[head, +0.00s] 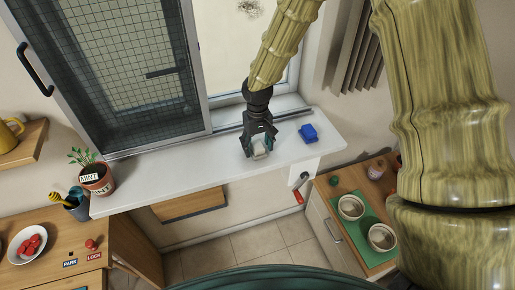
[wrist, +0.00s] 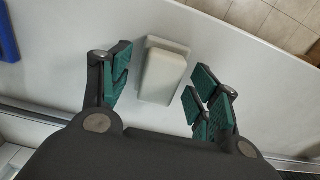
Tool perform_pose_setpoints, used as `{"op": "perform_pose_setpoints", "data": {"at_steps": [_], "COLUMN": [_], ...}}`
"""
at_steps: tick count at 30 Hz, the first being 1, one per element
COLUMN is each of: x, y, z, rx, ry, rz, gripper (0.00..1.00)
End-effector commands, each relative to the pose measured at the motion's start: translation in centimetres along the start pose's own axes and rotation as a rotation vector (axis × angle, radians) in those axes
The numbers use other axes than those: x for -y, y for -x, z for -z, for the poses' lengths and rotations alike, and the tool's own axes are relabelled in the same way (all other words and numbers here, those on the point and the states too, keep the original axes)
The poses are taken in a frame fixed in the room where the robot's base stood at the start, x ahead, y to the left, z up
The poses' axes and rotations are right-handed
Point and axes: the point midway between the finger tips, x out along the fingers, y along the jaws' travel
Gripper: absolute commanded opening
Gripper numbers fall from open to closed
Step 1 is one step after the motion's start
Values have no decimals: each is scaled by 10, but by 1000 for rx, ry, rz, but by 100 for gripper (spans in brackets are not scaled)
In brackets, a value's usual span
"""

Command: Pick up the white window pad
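The white window pad (head: 260,151) lies on the white windowsill (head: 190,177), in front of the window. In the wrist view the pad (wrist: 162,75) is a pale block with a raised strip on one side. My gripper (head: 259,146) is over it, pointing down. In the wrist view its green-padded fingers (wrist: 160,92) stand open on either side of the pad. A gap shows between the pad and each finger.
A blue block (head: 308,133) sits on the sill to the right. A potted mint plant (head: 97,178) stands at the sill's left end. A red-handled tool (head: 298,190) is below the sill's right front edge. A wooden counter (head: 345,185) with two bowls is at the right.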

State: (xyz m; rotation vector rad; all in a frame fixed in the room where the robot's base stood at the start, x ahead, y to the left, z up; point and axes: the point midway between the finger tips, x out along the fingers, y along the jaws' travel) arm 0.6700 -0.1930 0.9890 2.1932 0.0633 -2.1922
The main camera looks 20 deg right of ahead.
Motion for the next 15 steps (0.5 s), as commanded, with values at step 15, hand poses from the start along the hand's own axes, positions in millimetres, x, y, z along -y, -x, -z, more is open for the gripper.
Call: {"op": "perform_pose_setpoints", "data": {"at_steps": [15], "x": [0], "y": [-1], "z": [-1], "rx": [3], "ry": [0], "rz": [0], "gripper": [10]}}
